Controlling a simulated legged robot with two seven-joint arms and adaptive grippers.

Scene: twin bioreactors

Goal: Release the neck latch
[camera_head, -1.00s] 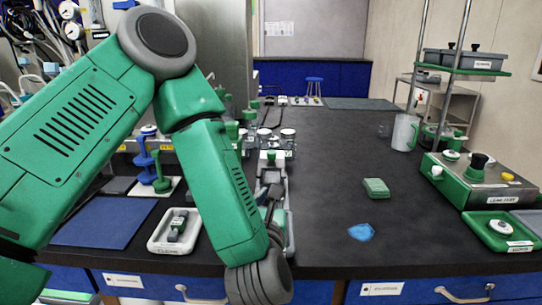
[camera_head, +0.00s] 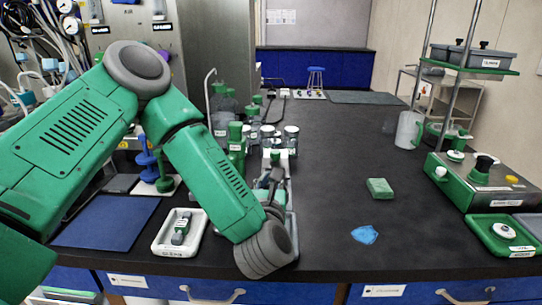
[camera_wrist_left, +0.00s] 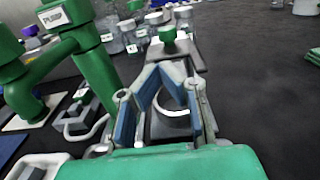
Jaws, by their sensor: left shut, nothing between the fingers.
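My left gripper (camera_head: 273,183) reaches over a narrow grey fixture (camera_head: 292,222) near the front edge of the bench. In the left wrist view its blue-padded fingers (camera_wrist_left: 168,72) slant together at the tips, with nothing held. A pale ring (camera_wrist_left: 171,106) shows behind and between the finger links. Just beyond the fingertips, a green knob (camera_wrist_left: 168,40) stands on a grey block (camera_wrist_left: 178,52); I cannot tell whether this is the neck latch or whether the fingers touch it. The fingers hide part of the fixture. My right gripper is not in view.
Jars (camera_head: 290,138) and green-capped bottles stand behind the fixture. A white tray (camera_head: 163,248) with a small grey part lies left. A green block (camera_head: 380,188) and blue cloth (camera_head: 364,235) lie right. Green pipes (camera_wrist_left: 92,70) rise close left of the gripper.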

